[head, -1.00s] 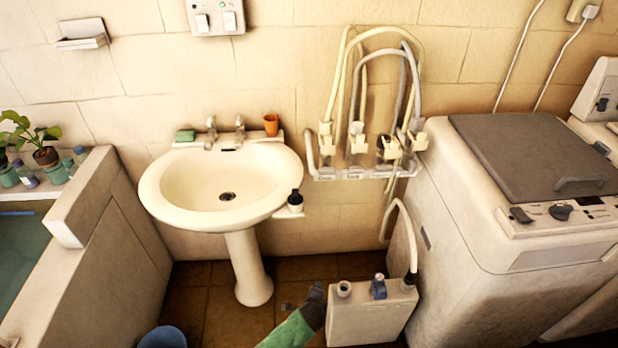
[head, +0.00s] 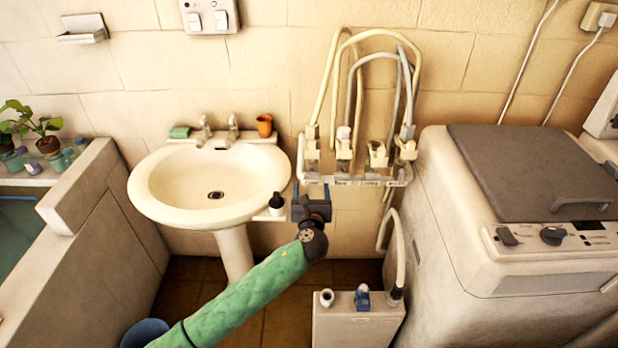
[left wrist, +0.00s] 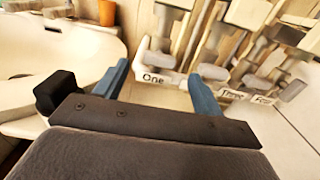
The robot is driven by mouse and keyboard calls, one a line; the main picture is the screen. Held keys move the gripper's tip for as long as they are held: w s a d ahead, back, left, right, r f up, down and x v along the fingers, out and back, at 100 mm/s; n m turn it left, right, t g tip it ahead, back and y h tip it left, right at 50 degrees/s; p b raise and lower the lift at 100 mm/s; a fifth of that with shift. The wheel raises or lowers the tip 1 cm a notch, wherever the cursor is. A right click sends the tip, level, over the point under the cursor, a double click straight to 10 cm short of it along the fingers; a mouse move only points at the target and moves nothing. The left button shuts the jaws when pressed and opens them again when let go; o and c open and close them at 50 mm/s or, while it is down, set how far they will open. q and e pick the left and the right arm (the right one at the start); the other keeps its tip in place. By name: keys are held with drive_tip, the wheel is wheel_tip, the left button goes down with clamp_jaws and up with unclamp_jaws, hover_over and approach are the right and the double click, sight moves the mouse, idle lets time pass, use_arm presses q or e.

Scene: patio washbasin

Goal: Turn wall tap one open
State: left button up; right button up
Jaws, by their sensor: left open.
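Wall tap one (head: 311,152) is the leftmost of several pale taps on the wall rack, with a hose rising from it. I cannot tell whether any finger touches the rack. My right gripper is in neither view.
A washing machine (head: 470,235) stands on the right. A pale canister (head: 350,328) is on the floor below.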

sight(312, 177)
use_arm(q)
drive_tip(key=w+p, duration=0.1)
drive_tip(key=w, duration=0.3)
drive_tip(key=shift+w+f, duration=0.1)
drive_tip(key=shift+w, duration=0.7)
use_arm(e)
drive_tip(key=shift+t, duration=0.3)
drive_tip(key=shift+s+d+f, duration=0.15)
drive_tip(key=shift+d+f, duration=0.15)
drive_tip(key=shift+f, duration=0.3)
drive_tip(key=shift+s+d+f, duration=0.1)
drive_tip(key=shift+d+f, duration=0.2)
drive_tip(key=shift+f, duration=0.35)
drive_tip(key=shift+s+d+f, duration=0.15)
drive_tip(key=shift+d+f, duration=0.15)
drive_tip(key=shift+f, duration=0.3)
use_arm(q)
drive_tip(key=c, duration=1)
